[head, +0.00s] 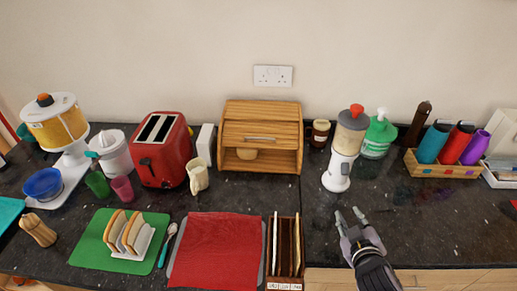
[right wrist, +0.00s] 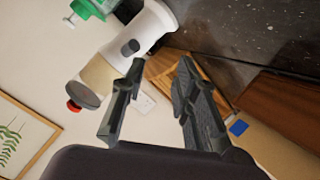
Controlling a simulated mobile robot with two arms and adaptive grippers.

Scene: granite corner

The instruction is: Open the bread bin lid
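The wooden bread bin (head: 231,131) stands against the back wall in the head view. Its slatted lid (head: 260,117) has a bar handle (head: 260,139) across its lower part. Below the lid the front is partly open, and a round tan item (head: 247,154) shows inside. My right gripper (head: 350,214) is open and empty over the front of the counter, to the right of and well short of the bin. In the right wrist view its two fingers (right wrist: 160,82) are spread, with a wooden surface, seemingly the bin, partly hidden behind them. My left gripper is not in view.
A white dispenser with a red cap (head: 342,150) stands between my right gripper and the wall. A red toaster (head: 161,150) and cream mug (head: 198,175) stand left of the bin. A red cloth (head: 217,250) and wooden divided box (head: 297,250) lie in front.

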